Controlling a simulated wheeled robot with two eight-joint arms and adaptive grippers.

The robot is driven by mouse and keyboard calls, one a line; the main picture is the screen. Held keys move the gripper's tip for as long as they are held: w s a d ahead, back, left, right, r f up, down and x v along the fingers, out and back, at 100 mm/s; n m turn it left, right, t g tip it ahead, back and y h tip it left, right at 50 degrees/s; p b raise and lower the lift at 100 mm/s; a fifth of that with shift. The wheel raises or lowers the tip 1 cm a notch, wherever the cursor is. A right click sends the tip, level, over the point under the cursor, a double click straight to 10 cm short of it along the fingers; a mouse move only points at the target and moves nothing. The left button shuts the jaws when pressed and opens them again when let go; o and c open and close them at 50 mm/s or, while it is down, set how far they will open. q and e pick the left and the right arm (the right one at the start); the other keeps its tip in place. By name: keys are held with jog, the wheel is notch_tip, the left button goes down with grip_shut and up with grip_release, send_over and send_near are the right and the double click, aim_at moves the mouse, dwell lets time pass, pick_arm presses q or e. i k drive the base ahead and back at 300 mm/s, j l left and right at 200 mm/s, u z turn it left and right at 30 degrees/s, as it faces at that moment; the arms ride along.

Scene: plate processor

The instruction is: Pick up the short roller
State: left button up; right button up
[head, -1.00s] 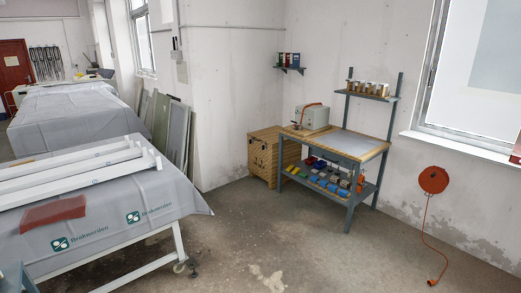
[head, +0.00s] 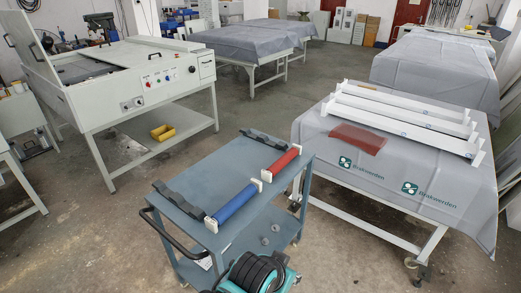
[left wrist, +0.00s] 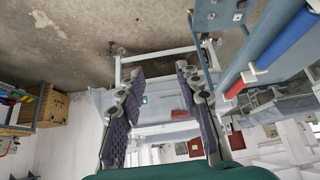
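Two rollers lie on the blue-grey cart (head: 190,178) in the head view. The red roller (head: 282,162) is at the far right end and looks shorter than the blue roller (head: 236,203), which lies nearer. Each has pale end blocks. In the left wrist view, the blue roller (left wrist: 287,42) and red roller (left wrist: 236,88) show at the upper right, off to the side of my left gripper (left wrist: 157,74). Its two fingers are spread apart with nothing between them. My right gripper is not in view.
Dark racks (head: 178,198) lie beside the rollers on the cart. A covered table (head: 310,130) with white bars and a red sheet (head: 358,139) stands right of the cart. A pale processing machine (head: 140,88) stands at the left. Open floor lies between them.

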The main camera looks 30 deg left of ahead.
aim_at(217, 220)
jog(key=i+u, duration=0.15)
jog(key=u, duration=0.3)
jog(key=i+l+u, duration=0.15)
jog(key=u, duration=0.3)
jog(key=i+l+u, duration=0.15)
jog(key=u, duration=0.3)
jog(key=l+u, duration=0.25)
jog(key=u, duration=0.2)
jog(key=i+l+u, duration=0.1)
jog(key=l+u, duration=0.15)
jog(key=u, duration=0.15)
jog(key=l+u, duration=0.25)
jog(key=u, duration=0.2)
jog(key=i+l+u, duration=0.1)
jog(key=l+u, duration=1.2)
